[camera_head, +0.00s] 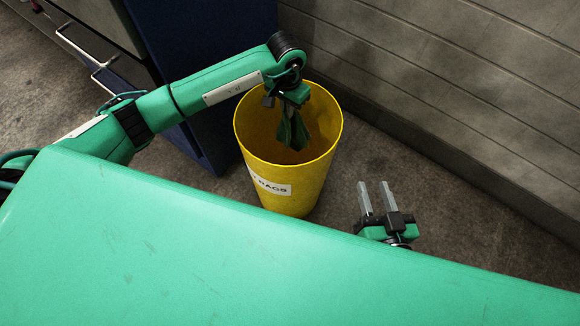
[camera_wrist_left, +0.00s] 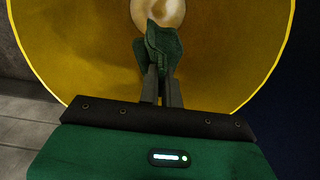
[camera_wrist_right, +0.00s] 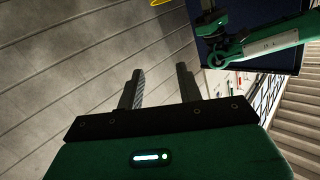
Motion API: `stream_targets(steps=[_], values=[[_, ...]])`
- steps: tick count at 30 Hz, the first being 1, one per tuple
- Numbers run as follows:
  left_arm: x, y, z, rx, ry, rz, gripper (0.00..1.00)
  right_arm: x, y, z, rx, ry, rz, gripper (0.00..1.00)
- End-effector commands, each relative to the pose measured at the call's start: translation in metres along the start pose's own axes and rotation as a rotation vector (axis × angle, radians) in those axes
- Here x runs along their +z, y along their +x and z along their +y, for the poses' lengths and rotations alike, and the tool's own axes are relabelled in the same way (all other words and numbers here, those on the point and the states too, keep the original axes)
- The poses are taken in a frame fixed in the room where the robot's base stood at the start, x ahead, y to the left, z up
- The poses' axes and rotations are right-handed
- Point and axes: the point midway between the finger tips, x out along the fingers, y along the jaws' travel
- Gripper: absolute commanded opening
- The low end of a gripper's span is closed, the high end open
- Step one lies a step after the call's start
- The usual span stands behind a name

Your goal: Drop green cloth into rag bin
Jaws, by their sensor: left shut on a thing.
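The yellow rag bin (camera_head: 285,190) stands on the floor with a white label reading RAGS. The dark green cloth (camera_head: 293,130) hangs from my left gripper (camera_head: 292,103) over the bin's open mouth. In the left wrist view the cloth (camera_wrist_left: 158,48) is between the fingertips of my left gripper (camera_wrist_left: 160,75), with the bin's inner wall (camera_wrist_left: 90,60) around it. My left gripper is shut on the cloth. My right gripper (camera_head: 376,198) is open and empty, to the right of the bin; its spread fingers (camera_wrist_right: 158,88) also show in the right wrist view.
A dark blue cabinet (camera_head: 215,130) stands close behind the bin on the left. A grey panelled wall (camera_head: 470,80) runs behind and to the right. Bare floor (camera_head: 400,150) lies between the bin and the wall.

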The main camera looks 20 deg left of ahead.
Motion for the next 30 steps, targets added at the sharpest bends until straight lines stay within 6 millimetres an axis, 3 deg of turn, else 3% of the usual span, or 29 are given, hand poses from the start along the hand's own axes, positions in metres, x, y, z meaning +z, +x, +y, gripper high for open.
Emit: stream_targets(steps=[6, 16, 20, 26, 30], values=[[0.000, 0.008, 0.000, 0.000, 0.001, -0.001, 0.00, -0.015, 0.004, 0.003, 0.003, -0.011, 0.072, 0.36], [0.000, 0.009, 0.000, 0.000, 0.001, 0.000, 0.00, -0.017, 0.004, 0.004, 0.004, -0.013, 0.084, 0.36], [0.000, 0.009, 0.000, 0.000, 0.001, 0.000, 0.29, -0.017, 0.004, 0.004, 0.004, -0.012, 0.084, 0.36], [0.000, 0.009, 0.000, 0.000, 0.001, 0.000, 0.31, -0.017, 0.004, 0.004, 0.004, -0.012, 0.083, 0.36], [0.000, 0.009, 0.000, 0.000, 0.001, 0.000, 0.54, -0.017, 0.004, 0.003, 0.004, -0.012, 0.083, 0.36]])
